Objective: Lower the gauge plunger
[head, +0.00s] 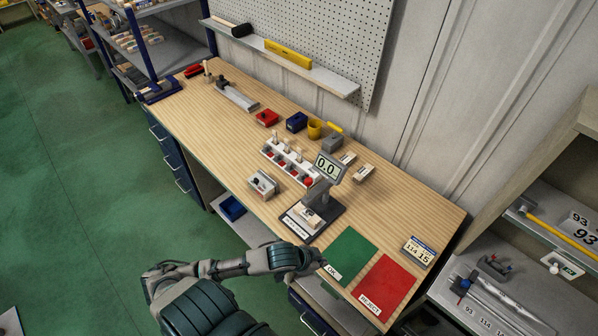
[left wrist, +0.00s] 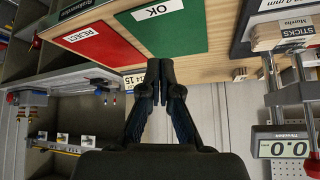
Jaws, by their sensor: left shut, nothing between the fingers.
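The thickness gauge (head: 318,203) stands on the workbench, its display (head: 326,167) reading 0.0. A small pale stack labelled STICKS (left wrist: 283,32) sits on its base; the stack also shows in the head view (head: 307,216). In the left wrist view, which is upside down, the display (left wrist: 284,146) and the gauge's grey uprights are at the right edge. I cannot make out the plunger clearly. My left gripper (head: 318,258) is shut and empty at the bench's front edge, near the green OK mat and apart from the gauge. Its closed fingertips (left wrist: 160,58) show in the wrist view. My right gripper is out of view.
A green OK mat (head: 350,254) and a red REJECT mat (head: 385,287) lie right of the gauge. A white rack (head: 286,166) with several round parts stands behind it, and a grey-white box (head: 262,185) to its left. Shelving (head: 532,245) stands at the right.

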